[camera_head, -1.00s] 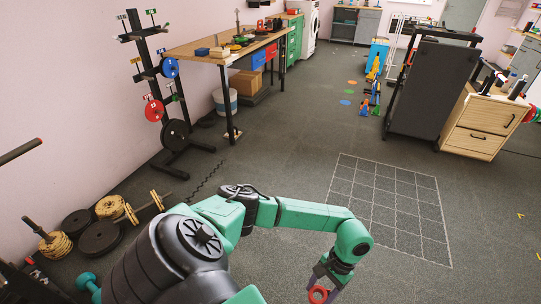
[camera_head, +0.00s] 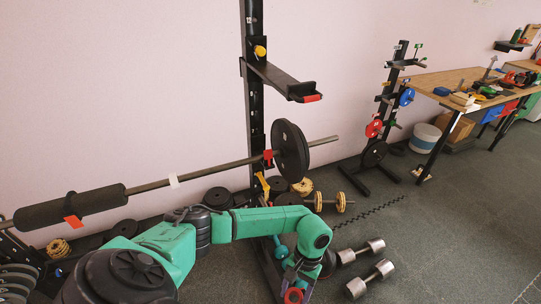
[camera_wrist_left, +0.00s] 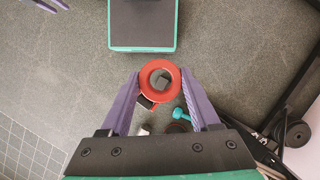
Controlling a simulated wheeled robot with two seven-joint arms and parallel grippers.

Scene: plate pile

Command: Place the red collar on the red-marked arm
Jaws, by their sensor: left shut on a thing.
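The red collar is a ring held between the purple fingers of my left gripper (camera_head: 294,284), low in the head view. The collar (camera_head: 287,298) also shows in the left wrist view (camera_wrist_left: 145,86), with one finger on each side of it. A black plate tree (camera_head: 385,100) stands against the wall at right, with small coloured marks on its arms and red, blue and black plates. Its marks are too small to tell apart surely. The collar is well apart from the tree. Purple fingers of my right gripper (camera_wrist_left: 48,4) are cut off at the top left of the wrist view.
A black rack post (camera_head: 254,125) with a red-tipped arm (camera_head: 285,82) and a barbell (camera_head: 205,172) stand close beyond my left arm. Silver dumbbells (camera_head: 361,251) lie on the floor. A workbench (camera_head: 462,82) is at far right.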

